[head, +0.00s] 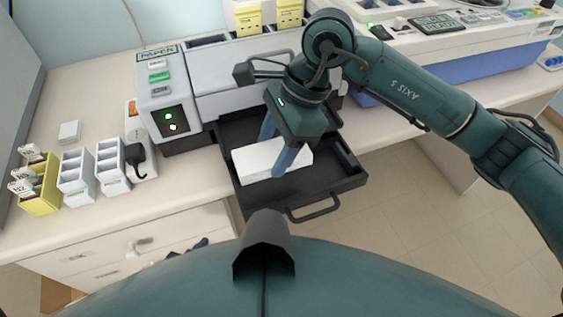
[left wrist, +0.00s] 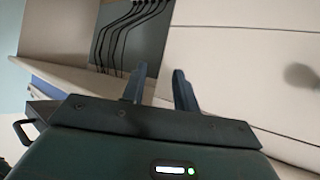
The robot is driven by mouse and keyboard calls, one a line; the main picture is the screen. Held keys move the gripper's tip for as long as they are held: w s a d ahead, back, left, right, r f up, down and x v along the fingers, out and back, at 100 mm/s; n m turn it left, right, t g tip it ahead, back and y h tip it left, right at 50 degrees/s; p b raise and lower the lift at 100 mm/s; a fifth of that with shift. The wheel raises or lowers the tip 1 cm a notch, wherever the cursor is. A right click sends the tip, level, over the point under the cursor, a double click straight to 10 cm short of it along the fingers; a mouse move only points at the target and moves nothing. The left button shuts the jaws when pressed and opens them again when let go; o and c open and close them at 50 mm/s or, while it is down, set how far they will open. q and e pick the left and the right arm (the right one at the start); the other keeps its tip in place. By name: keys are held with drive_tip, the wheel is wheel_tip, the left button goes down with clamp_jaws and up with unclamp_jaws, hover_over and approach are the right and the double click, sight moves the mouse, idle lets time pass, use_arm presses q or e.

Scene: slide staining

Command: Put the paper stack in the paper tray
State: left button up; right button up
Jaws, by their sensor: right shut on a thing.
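The white paper stack (head: 252,162) lies flat in the dark open paper tray (head: 320,180), or just above its floor; I cannot tell which. The tray is pulled out from the machine labelled PAPER (head: 222,75). My right gripper (head: 273,155) points down over the tray, its blue fingers on either side of the stack and shut on it. The gripper body and near finger hide part of the stack. My left gripper (left wrist: 158,88) shows in the left wrist view with its fingers apart and nothing between them.
White racks (head: 77,176) and a yellow rack (head: 40,187) with labelled tags stand on the counter at left. A small white block (head: 69,131) lies behind them. A blue and white machine (head: 450,55) stands at the back right. The tray's handle (head: 313,211) juts past the counter edge.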

sight(269, 186)
drive_tip(key=f, duration=0.2)
drive_tip(key=shift+s+f, duration=0.2)
drive_tip(key=shift+f, duration=0.45)
wheel_tip(269, 186, down, 4)
drive_tip(key=shift+r+p, duration=0.15)
drive_tip(key=shift+p, duration=0.35)
use_arm(q)
drive_tip(key=shift+s+a+f, duration=0.1)
drive_tip(key=shift+s+a, duration=0.2)
drive_tip(key=shift+s, duration=0.05)
use_arm(e)
drive_tip(key=shift+w, duration=0.1)
use_arm(q)
drive_tip(key=shift+f, duration=0.1)
use_arm(e)
drive_tip(key=shift+f+b, duration=0.3)
drive_tip(key=shift+b, duration=0.05)
drive_tip(key=o, duration=0.7)
drive_tip(key=shift+r, duration=0.15)
use_arm(q)
drive_tip(key=shift+d, duration=0.15)
use_arm(e)
drive_tip(key=shift+o, duration=0.2)
